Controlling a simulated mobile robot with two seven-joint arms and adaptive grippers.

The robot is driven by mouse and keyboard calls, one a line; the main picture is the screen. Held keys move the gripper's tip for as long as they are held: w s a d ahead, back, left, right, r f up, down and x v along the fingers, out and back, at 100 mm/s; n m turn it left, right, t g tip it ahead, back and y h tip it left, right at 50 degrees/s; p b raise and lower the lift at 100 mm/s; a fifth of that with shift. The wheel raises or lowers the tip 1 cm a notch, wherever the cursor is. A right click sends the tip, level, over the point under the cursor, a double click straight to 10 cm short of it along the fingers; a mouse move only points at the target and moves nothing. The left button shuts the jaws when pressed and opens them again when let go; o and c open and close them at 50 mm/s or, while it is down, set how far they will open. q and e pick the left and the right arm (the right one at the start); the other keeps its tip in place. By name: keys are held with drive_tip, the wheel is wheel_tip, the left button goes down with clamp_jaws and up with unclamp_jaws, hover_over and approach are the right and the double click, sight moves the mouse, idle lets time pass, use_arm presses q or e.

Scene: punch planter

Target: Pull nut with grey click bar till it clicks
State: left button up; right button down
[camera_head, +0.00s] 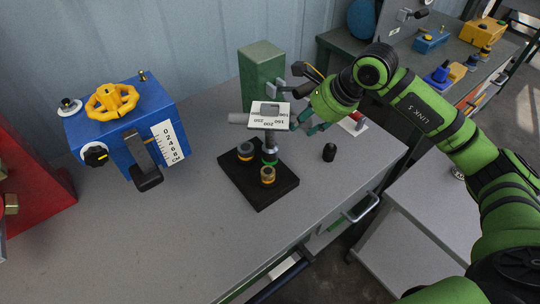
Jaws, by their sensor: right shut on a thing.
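The grey click bar (238,118) lies about level above a black base plate (254,196), with a white scale plate (268,116) marked 100 to 250 on it. Its shaft goes down to a nut (269,158) with a green ring on the base plate; whether it is fully seated is hard to see. Two other nuts stand beside it, a dark one with a yellow ring (245,151) and a yellow-brown one (268,176). My right gripper (298,122) is shut on the click bar at its right end, the fingers partly hidden. My left gripper is not in view.
A blue box (150,120) with a yellow handwheel (111,101) stands left on the grey table (130,235). A green block (262,75) stands behind the bar. The table's front left is clear.

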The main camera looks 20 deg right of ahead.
drive_tip(key=shift+r+p, duration=0.35)
drive_tip(key=shift+r, duration=0.65)
drive_tip(key=shift+r+p, duration=1.9)
drive_tip(key=shift+r, duration=1.15)
drive_tip(key=shift+f, duration=0.1)
drive_tip(key=shift+s+a+f, duration=0.1)
drive_tip(key=shift+a+f, duration=0.05)
drive_tip(key=s+a+f+n+g, duration=0.2)
drive_tip(key=s+n+g, duration=0.2)
drive_tip(key=n, duration=0.6)
drive_tip(key=s+a+f+n+g, duration=0.2)
drive_tip(key=s+n+g, duration=0.3)
drive_tip(key=s+n, duration=0.3)
drive_tip(key=a+n, duration=0.1)
drive_tip(key=n, duration=0.1)
drive_tip(key=shift+a+n+g, duration=0.15)
drive_tip(key=shift+n+g, duration=0.15)
drive_tip(key=shift+n, duration=0.1)
drive_tip(key=shift+f, duration=0.15)
